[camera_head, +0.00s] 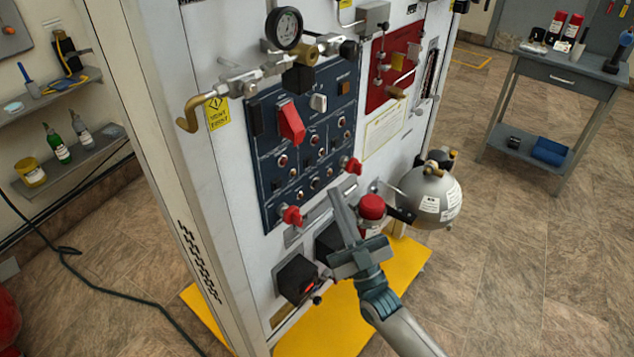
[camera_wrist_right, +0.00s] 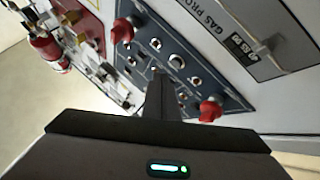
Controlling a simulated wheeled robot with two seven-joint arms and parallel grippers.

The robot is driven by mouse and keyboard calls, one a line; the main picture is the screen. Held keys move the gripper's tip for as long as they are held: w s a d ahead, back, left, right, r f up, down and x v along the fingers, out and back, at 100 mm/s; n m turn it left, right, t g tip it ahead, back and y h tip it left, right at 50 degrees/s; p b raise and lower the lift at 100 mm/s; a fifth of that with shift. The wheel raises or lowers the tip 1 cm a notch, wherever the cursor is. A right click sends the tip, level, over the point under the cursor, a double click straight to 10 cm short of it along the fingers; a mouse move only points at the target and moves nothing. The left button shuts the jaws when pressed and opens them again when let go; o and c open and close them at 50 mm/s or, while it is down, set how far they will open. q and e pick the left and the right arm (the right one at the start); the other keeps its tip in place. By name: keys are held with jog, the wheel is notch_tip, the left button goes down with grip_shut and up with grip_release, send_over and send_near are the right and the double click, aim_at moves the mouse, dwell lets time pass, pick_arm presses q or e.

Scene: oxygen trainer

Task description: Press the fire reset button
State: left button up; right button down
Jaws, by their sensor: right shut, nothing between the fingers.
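The dark blue control panel (camera_head: 270,175) is on the front of the white cabinet, with small round buttons, a large red switch (camera_head: 291,123) and red knobs (camera_head: 352,166) at its lower edge. A red mushroom-shaped button (camera_head: 371,207) sits to the lower right. Labels are too small to tell which is the fire reset button. My right gripper (camera_head: 342,205) is shut and empty, in front of the cabinet below the panel in the head view. In the right wrist view its fingers (camera_wrist_right: 159,80) overlap the panel (camera_wrist_right: 180,72); contact cannot be told. My left gripper is not in view.
A silver sphere (camera_head: 432,196) juts out to the right of the mushroom button. Pipework and a gauge (camera_head: 284,28) stick out above the panel. A red plate (camera_head: 392,68) with fittings is at upper right. A yellow base (camera_head: 335,325) lies beneath the cabinet; a side table (camera_head: 560,78) stands far right.

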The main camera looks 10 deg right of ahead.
jog(key=s+d, duration=0.2)
jog(key=s, duration=0.1)
jog(key=shift+d+p, duration=0.15)
jog(key=shift+p, duration=0.25)
dwell(0.6)
